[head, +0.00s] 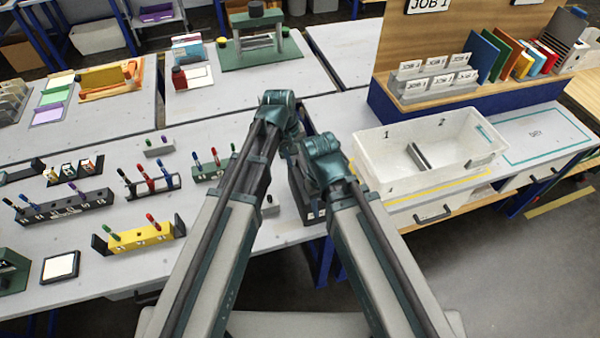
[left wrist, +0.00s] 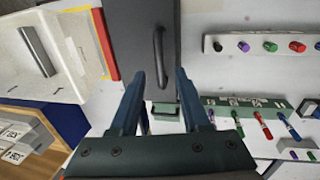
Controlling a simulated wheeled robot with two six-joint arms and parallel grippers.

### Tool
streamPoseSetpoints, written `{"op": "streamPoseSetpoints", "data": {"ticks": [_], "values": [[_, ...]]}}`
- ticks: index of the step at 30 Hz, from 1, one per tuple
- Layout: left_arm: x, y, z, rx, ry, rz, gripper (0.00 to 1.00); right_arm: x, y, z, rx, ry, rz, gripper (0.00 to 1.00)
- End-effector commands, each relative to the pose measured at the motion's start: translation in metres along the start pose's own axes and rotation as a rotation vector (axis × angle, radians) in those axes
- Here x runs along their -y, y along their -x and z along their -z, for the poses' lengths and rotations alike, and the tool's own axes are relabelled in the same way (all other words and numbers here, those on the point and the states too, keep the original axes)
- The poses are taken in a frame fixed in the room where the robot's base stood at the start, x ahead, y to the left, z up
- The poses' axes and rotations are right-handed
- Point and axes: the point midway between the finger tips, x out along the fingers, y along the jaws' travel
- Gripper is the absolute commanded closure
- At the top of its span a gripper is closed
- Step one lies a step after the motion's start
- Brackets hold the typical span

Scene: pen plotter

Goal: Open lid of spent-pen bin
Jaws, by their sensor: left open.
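The spent-pen bin is a dark box (head: 304,200) at the near right edge of the left table in the head view, partly hidden by my arms. In the left wrist view its dark grey lid (left wrist: 131,38) looks shut, with a black bar handle (left wrist: 159,55) standing on it. My left gripper (left wrist: 158,77) is open and empty. Its two fingers point at the lid, with the near end of the handle between the fingertips in the picture. I cannot tell whether they touch it. My right gripper is not visible; only its arm shows in the head view.
A white tray (head: 372,171) with a grey divider stands to the right of the bin. A green pen rack (head: 208,173) is close on its left, and a yellow pen rack (head: 139,238) stands farther left. A wooden board with JOB cards (head: 437,80) rises behind the tray.

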Motion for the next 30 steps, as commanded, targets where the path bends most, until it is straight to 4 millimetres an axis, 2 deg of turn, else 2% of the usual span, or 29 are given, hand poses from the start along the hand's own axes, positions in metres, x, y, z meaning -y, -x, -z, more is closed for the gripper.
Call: {"op": "streamPoseSetpoints", "data": {"ticks": [1, 7, 19, 20, 27, 30], "values": [[0.001, -0.015, 0.0, 0.0, -0.001, 0.0, 0.53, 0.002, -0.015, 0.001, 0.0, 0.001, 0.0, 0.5], [0.001, -0.038, 0.0, 0.0, -0.001, 0.0, 0.53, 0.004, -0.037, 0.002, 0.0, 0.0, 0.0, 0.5], [0.0, -0.042, 0.0, 0.0, 0.0, 0.0, 0.53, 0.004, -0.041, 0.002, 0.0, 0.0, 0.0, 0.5], [0.0, -0.042, 0.0, 0.0, 0.0, 0.0, 0.57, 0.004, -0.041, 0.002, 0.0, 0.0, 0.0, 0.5], [0.0, -0.042, 0.0, 0.0, 0.0, 0.0, 1.0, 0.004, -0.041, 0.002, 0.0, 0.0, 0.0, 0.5], [0.0, -0.042, 0.0, 0.0, 0.0, 0.0, 1.0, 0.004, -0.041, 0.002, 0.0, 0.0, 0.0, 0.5]]}}
